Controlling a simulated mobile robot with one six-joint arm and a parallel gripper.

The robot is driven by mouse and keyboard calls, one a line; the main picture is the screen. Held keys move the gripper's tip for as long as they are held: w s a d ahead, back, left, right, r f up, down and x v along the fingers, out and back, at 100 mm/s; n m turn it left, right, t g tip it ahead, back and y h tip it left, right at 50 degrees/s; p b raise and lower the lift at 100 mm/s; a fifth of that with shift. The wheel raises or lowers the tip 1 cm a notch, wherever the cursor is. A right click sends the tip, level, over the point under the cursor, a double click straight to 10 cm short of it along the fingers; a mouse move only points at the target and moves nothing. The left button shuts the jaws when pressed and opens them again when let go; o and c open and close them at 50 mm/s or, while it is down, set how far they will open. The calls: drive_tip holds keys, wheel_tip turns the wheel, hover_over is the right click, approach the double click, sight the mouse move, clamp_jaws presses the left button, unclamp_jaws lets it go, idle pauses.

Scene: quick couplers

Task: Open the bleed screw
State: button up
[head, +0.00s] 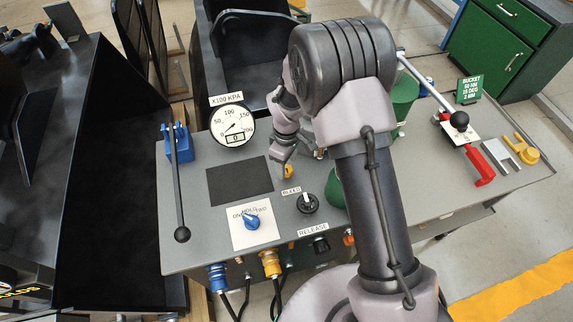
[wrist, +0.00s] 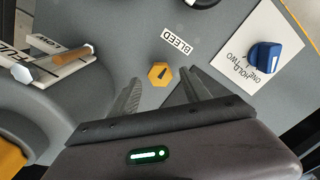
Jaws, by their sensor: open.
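The bleed screw, a yellow hex head with a dark mark (wrist: 159,74), shows in the wrist view beside the BLEED label (wrist: 175,40). My gripper (wrist: 162,83) is open, with one finger to the left of the screw and one to the right. The screw lies in line with the gap, close to the fingertips; I cannot tell whether the tips reach down around it. In the head view the screw (head: 289,172) is a small yellow spot, partly hidden by my gripper (head: 284,160). No contact shows.
A black knob (head: 307,203) stands in front of the screw, and a blue selector (head: 251,221) on a white plate is to its left. A gauge (head: 233,126) and a long black-knobbed lever (head: 181,190) stand further left. A green cylinder (head: 403,98) stands right of my arm.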

wheel_tip(320, 180, up, 16)
drive_tip(key=p, duration=0.3)
drive_tip(key=shift+f+p, duration=0.25)
drive_tip(key=shift+p, duration=0.1)
